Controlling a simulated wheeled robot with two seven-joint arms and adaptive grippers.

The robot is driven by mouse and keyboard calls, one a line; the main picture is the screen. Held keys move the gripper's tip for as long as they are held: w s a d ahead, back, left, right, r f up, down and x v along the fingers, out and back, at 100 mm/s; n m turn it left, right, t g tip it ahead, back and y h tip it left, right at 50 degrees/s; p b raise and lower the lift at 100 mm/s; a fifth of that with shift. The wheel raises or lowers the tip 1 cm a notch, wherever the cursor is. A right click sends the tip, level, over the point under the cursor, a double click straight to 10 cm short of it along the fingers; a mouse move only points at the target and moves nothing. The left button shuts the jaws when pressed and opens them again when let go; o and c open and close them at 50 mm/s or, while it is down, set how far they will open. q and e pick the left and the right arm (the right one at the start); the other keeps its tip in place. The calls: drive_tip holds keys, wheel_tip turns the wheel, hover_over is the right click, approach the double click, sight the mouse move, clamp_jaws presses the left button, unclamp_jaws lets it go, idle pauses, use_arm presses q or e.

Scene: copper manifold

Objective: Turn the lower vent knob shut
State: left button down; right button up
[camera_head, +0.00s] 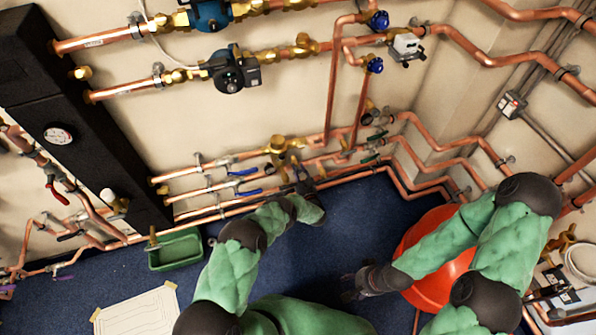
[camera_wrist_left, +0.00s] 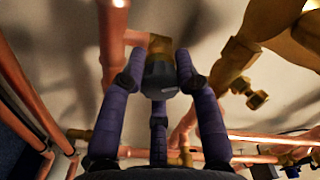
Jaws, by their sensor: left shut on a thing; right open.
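My left gripper (camera_head: 298,178) reaches up to the low pipes along the wall. I take this for the lower vent knob. The knob sits on the end of a brass fitting (camera_wrist_left: 158,43) joined to a copper pipe. In the head view the knob is hidden by the gripper, and its turned angle cannot be told. My right gripper (camera_head: 362,282) is open and empty beside the orange-red tub.
Copper pipes (camera_head: 245,205) with several valves run low along the wall, close around my left gripper. A large brass fitting (camera_wrist_left: 250,55) is right of it in the wrist view. An orange-red tub (camera_head: 435,285) and a green tray (camera_head: 175,250) stand on the blue floor.

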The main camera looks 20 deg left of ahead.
use_arm(q)
drive_tip(key=m, duration=0.6)
drive_tip(key=shift+m, duration=0.4)
idle(0.3)
drive_tip(key=c, duration=0.9)
unclamp_jaws()
drive_tip(key=v, duration=1.2)
